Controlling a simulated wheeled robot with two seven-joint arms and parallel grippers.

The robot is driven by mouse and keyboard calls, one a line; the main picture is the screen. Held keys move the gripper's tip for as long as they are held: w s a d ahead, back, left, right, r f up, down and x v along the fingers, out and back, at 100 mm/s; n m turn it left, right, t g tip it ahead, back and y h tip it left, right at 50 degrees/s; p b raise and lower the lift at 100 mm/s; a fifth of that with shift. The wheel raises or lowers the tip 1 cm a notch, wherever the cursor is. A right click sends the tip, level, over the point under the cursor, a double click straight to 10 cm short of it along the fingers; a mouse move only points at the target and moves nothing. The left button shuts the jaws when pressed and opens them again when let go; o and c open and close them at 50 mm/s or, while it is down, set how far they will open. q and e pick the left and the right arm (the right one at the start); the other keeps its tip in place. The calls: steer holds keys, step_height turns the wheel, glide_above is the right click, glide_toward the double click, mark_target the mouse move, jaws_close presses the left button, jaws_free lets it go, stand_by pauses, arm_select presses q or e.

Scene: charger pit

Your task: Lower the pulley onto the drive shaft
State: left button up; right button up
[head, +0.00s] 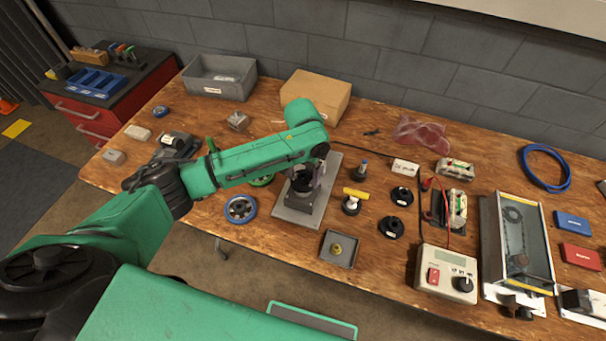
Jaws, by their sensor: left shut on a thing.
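My left gripper (313,176) is at the end of the green arm, pointing down over a grey base plate (293,216) in the middle of the bench. It is shut on a dark round piece, seemingly the pulley (302,182), right above or at a dark motor block (300,198) on that plate. The drive shaft is hidden by the pulley and gripper. I cannot tell whether the pulley touches the shaft. A blue wheel (240,209) lies flat left of the plate, and a green wheel (263,180) lies partly behind the arm. My right gripper is not in view.
A small square tray (340,262) stands before the plate. A yellow-handled tool (352,203) and black knobs (391,227) stand to its right. A cardboard box (316,97) and grey bin (219,90) are behind. A meter box (446,274) and glazed case (520,235) occupy the right.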

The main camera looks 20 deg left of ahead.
arm_select(q)
steer(key=shift+f+b, duration=0.6)
steer(key=shift+f, duration=0.75)
steer(key=shift+f, duration=0.2)
stand_by(0.8)
steer(key=o, duration=1.4)
step_height(320, 180, up, 14)
steer(key=shift+r+b, duration=0.25)
steer(key=shift+b, duration=0.1)
